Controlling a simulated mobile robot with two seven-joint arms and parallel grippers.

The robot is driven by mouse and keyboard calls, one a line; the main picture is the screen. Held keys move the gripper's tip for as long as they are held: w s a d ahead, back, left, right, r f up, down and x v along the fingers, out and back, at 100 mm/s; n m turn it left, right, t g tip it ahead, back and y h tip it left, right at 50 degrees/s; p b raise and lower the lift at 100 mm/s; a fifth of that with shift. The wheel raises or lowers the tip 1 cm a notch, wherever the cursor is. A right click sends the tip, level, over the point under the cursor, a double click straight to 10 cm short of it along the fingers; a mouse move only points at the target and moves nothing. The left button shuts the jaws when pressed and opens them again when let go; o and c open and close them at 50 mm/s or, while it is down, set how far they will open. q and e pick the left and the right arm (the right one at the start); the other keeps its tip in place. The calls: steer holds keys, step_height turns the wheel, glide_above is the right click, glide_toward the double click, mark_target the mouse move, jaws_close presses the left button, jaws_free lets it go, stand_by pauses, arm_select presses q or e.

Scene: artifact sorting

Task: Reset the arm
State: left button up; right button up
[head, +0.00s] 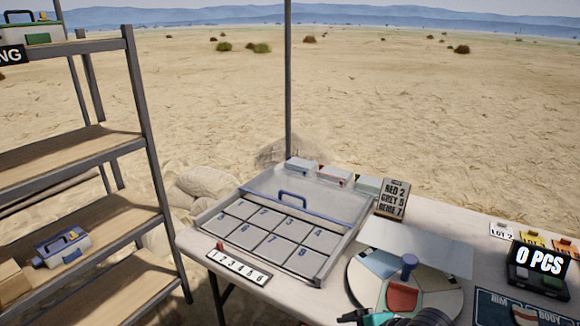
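A dark part with a teal piece (376,319) shows at the bottom edge, in front of the round sorting wheel. It looks like part of one of my grippers, but most of it is cut off and I cannot tell which arm it belongs to. A second dark shape with a red spot (524,316) shows at the bottom right and is too cut off to name. No fingertips show clearly, and I see nothing held. The round wheel (440,305) has coloured sections and a blue knob (408,266), with a clear panel above it.
The white table (206,252) carries a numbered tray (338,232) with a blue handle, a number strip (239,266), a sign (393,199), small boxes and a "0 PCS" counter (538,270). A metal shelf (84,205) with toolboxes stands at left. Sandbags (208,182) lie behind.

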arm_select(q)
steer(key=shift+s+f, duration=0.15)
steer(key=shift+s, duration=0.2)
arm_select(e)
steer(key=s+d+f+m+t+h, duration=0.1)
steer(key=s+d+f+m+t, duration=0.1)
steer(key=s+m, duration=0.4)
steer(key=s+d+f+m+t+h, duration=0.2)
steer(key=s+m, duration=0.4)
steer(key=m, duration=0.5)
steer(key=shift+s+d+f+m+t, duration=0.25)
steer(key=shift+d+f+m+t, duration=0.15)
steer(key=shift+d+f+t, duration=0.5)
arm_select(q)
steer(key=shift+w, duration=0.15)
arm_select(e)
steer(key=shift+a+r, duration=0.15)
steer(key=shift+r, duration=0.1)
steer(key=shift+c, duration=0.3)
